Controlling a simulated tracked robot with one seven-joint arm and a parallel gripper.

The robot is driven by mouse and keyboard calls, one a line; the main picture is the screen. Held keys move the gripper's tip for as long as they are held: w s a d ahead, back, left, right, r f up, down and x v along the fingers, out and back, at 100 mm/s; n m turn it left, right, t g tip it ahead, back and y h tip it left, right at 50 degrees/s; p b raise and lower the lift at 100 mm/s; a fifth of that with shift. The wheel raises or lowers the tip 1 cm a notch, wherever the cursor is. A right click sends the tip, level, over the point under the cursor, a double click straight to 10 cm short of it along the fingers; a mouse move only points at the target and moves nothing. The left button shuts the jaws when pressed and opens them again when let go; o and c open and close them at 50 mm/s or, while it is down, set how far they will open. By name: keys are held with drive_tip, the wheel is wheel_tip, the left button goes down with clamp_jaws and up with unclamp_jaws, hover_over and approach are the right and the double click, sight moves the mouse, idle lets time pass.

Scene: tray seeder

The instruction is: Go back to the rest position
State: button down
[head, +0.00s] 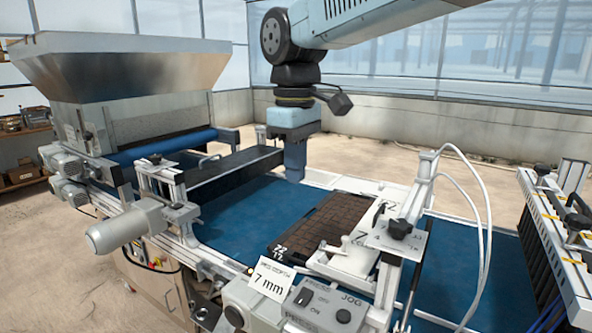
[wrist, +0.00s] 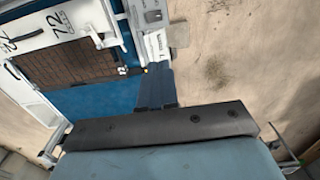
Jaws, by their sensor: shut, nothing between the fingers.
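My gripper (head: 295,174) hangs from my arm above the far edge of the blue belt (head: 231,222) in the head view. Its blue fingers are together with nothing between them. In the wrist view the shut fingers (wrist: 157,90) point toward the belt's edge, beside the seed tray. The dark tray with brown soil cells (head: 323,225) lies on the belt to the right of my gripper, partly under the white seeding bridge (head: 372,236). The tray also shows at the upper left of the wrist view (wrist: 68,65). My gripper looks apart from the tray.
A metal hopper (head: 125,70) stands at the left. A dark crossbar (head: 234,168) spans the belt just left of my gripper. A control box (head: 325,308) and a "7 mm" card (head: 270,279) are in front. A rack of black bars (head: 560,235) stands at right.

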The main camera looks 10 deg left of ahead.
drive_tip(key=d+f+m+t, duration=0.1)
drive_tip(key=d+m+t, duration=0.35)
drive_tip(key=d, duration=1.35)
drive_tip(key=s+d+f+m, duration=0.3)
drive_tip(key=d+m, duration=0.1)
drive_tip(key=d, duration=0.3)
drive_tip(key=s+d+f+m, duration=0.3)
drive_tip(key=s+d+m, duration=0.1)
drive_tip(key=d, duration=0.3)
drive_tip(key=shift+s+d+m+t, duration=0.2)
drive_tip(key=shift+s+m+t, duration=0.1)
drive_tip(key=shift+m+t, duration=0.15)
